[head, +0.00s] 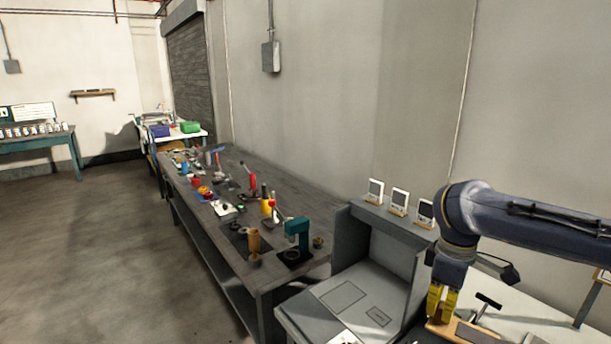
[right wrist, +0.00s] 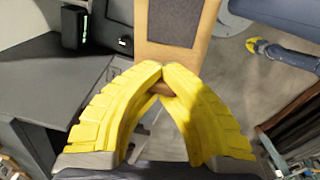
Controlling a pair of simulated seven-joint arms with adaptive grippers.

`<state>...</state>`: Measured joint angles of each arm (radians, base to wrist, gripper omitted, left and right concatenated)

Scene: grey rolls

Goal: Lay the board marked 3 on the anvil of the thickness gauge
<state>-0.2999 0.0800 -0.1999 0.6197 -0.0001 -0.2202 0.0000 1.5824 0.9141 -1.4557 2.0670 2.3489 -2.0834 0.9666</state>
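My right gripper (head: 440,318) is low at the right of the head view, over the pale worktop. In the right wrist view its yellow fingers (right wrist: 162,76) meet at the tips, with brown wood between them. They are shut on a wooden board (right wrist: 205,57) with a dark panel, which reaches away from the fingertips. The board also shows in the head view (head: 483,336). No number can be read on it. A yellow-tipped gripper (right wrist: 256,46), apparently my left one, is small at the upper right of the wrist view. I cannot identify the thickness gauge or its anvil for certain.
Three panels (head: 399,199) stand on a ledge behind the grey worktop (head: 325,310). A black T-shaped item (head: 488,303) is close to the held board. A black upright device (right wrist: 75,25) stands on the grey surface. The long bench (head: 285,180) holds many tools.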

